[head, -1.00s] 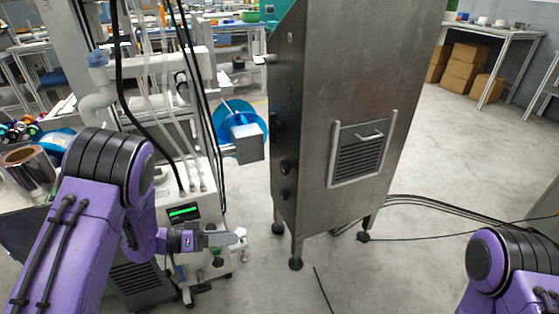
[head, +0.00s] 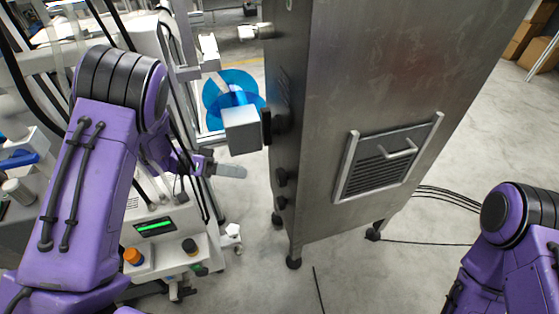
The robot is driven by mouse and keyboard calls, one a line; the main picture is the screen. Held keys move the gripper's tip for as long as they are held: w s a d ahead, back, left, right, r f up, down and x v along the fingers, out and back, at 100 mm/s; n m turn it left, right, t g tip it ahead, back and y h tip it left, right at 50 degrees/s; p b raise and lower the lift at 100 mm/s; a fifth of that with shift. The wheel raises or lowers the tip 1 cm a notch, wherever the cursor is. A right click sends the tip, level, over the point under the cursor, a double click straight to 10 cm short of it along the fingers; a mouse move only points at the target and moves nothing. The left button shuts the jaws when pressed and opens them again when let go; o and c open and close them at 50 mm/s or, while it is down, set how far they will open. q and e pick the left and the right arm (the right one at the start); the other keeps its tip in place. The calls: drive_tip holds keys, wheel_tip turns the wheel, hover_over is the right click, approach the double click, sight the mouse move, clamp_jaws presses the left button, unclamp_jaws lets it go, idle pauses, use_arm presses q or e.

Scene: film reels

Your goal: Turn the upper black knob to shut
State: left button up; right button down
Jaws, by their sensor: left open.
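The upper black knob (head: 281,176) sticks out from the narrow left face of the tall steel cabinet (head: 400,85). A lower black knob (head: 281,202) sits just below it. I see both knobs from the side and cannot tell which way they are turned. My left gripper (head: 238,171) is open and empty, seen edge-on, to the left of the upper knob and apart from it. My right gripper is out of view; only part of my right arm shows at the lower right.
A grey box (head: 241,130) with a blue reel (head: 226,92) behind it stands above my left gripper, close to the cabinet. Cables lie on the floor right of the cabinet.

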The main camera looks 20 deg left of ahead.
sight(277, 178)
use_arm(q)
drive_tip(key=b+x, duration=0.2)
drive_tip(key=x, duration=0.7)
drive_tip(key=shift+s+d, duration=0.1)
drive_tip(key=shift+d, duration=0.55)
drive_tip(key=c, duration=1)
drive_tip(key=shift+c, duration=0.2)
